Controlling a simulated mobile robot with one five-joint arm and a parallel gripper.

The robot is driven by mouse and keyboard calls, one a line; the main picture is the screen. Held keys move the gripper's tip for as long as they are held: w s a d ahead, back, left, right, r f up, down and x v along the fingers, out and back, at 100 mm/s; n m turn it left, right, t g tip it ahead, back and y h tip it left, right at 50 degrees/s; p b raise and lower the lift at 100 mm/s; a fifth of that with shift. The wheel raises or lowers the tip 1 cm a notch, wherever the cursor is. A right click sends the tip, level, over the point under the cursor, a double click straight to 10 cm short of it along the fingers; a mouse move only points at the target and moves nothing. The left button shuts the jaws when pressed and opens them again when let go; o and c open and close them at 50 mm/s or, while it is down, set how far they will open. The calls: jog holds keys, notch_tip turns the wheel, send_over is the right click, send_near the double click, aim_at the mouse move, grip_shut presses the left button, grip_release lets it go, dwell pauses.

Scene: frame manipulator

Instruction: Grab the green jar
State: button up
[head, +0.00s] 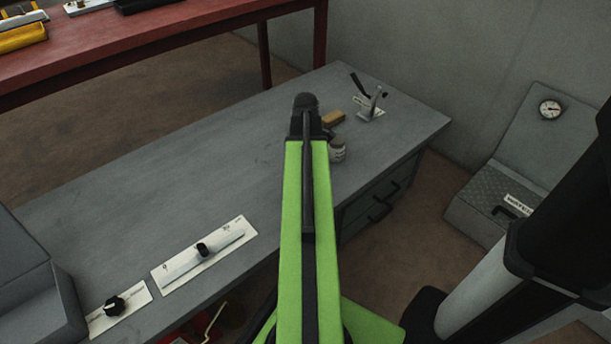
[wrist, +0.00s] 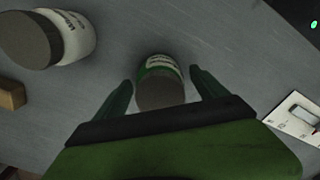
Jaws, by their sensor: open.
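The green jar (wrist: 160,68) shows in the wrist view, with a green label band, white lettering and a dark grey-brown lid. It is on the grey bench top, between the two fingers of my gripper (wrist: 160,78). The gripper is open, with a dark finger on each side of the jar and a visible gap to each. A second jar with a white label (wrist: 76,36) and dark lid is to the upper left of it. In the head view my green arm covers the gripper and I cannot make out the green jar there.
A pale jar (head: 337,150) stands just right of my arm on the grey bench (head: 200,150). A wooden block (head: 333,118) lies behind it. A lever on a white plate (head: 369,106) is further right. Slider (head: 204,254) and knob (head: 115,305) panels are at the front left.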

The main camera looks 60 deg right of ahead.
jog(key=shift+f, duration=0.8)
jog(key=shift+r, duration=0.2)
jog(key=c, duration=1.7)
jog(key=shift+c, duration=0.2)
jog(key=shift+r, duration=0.1)
